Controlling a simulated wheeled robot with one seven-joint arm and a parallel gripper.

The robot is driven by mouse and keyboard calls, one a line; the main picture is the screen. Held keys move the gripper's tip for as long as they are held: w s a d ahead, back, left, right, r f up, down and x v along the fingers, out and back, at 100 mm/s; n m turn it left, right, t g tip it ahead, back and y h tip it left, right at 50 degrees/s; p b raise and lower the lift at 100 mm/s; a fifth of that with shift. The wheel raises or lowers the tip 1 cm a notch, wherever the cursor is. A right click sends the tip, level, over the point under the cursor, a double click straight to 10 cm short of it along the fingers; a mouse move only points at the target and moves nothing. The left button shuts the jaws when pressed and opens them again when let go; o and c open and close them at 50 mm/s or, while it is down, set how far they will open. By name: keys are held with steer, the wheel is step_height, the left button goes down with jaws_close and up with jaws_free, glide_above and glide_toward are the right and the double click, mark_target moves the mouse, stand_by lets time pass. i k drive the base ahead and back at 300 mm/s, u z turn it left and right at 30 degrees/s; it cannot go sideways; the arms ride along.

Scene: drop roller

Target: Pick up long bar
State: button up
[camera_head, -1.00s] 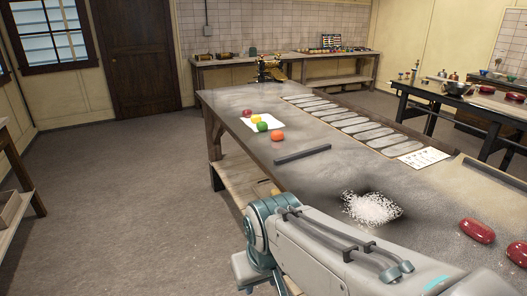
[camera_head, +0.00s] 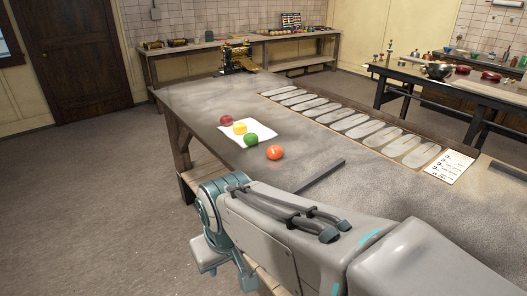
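A long dark grey bar (camera_head: 320,177) lies flat on the grey worktable (camera_head: 205,100), right of the orange ball. Its near end is hidden behind my arm, which fills the lower middle and right of the view. My gripper's fingers cannot be made out, so I cannot see whether they hold anything.
An orange ball (camera_head: 275,152) lies on the table beside a white sheet (camera_head: 263,129) bearing a green ball (camera_head: 250,140), a yellow ball (camera_head: 239,127) and a dark red ball (camera_head: 227,120). Grey oval plates (camera_head: 345,122) line the far edge. A printed card (camera_head: 450,166) lies right.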

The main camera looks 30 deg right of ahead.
mark_target(300, 189)
steer(key=i, duration=1.95)
steer(key=z, duration=2.95)
